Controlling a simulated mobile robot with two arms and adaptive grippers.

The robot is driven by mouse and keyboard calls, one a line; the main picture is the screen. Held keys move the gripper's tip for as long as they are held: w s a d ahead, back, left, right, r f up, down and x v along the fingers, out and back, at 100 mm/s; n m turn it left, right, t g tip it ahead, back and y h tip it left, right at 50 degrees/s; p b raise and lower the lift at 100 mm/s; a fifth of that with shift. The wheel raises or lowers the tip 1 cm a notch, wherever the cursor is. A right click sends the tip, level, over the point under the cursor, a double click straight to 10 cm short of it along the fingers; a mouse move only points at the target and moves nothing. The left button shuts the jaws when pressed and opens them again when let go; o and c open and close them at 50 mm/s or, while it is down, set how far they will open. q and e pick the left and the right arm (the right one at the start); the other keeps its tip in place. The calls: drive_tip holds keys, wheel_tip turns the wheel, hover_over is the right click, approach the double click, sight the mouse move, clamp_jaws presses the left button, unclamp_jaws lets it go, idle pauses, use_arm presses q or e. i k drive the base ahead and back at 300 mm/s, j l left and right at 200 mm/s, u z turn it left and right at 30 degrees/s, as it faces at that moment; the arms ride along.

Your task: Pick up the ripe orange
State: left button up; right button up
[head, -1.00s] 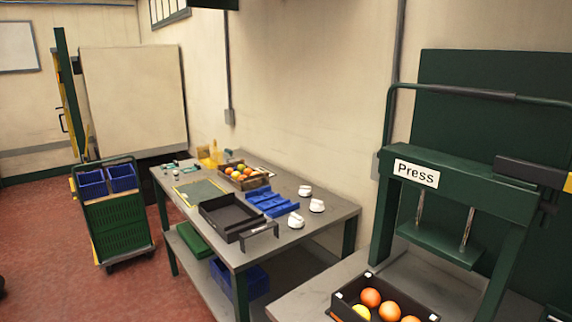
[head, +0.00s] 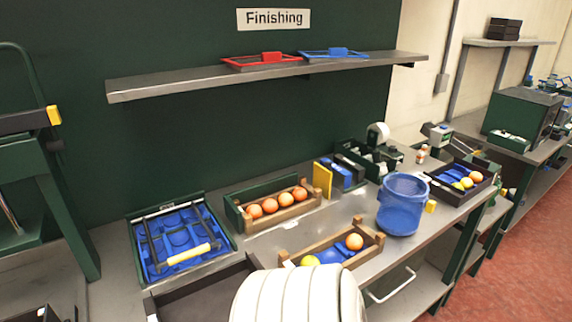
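In the head view several orange-coloured oranges (head: 270,206) sit in a row in a wooden crate (head: 285,217) on the workbench under the "Finishing" sign. A nearer wooden crate (head: 372,252) holds one orange-coloured orange (head: 354,241) at its right and a yellow-green fruit (head: 310,261) at its left, with blue between them. A black tray (head: 455,195) further right holds an orange-coloured fruit (head: 475,177) and yellow-green ones (head: 462,184). Neither of my grippers is in view. A white, ribbed part, likely my own arm, covers the bottom middle.
A blue bucket (head: 402,205) stands right of the nearer crate. A blue-lined case (head: 178,245) with a yellow-handled tool lies at the left. A shelf (head: 200,82) with red and blue frames hangs above. Red floor is open at the right.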

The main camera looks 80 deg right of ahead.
sight(354, 242)
drive_tip(key=z, duration=3.1)
drive_tip(key=u, duration=2.5)
drive_tip(key=z, duration=2.3)
drive_tip(key=l+z, duration=0.1)
drive_tip(key=i+l, duration=0.05)
drive_tip(key=l, duration=0.05)
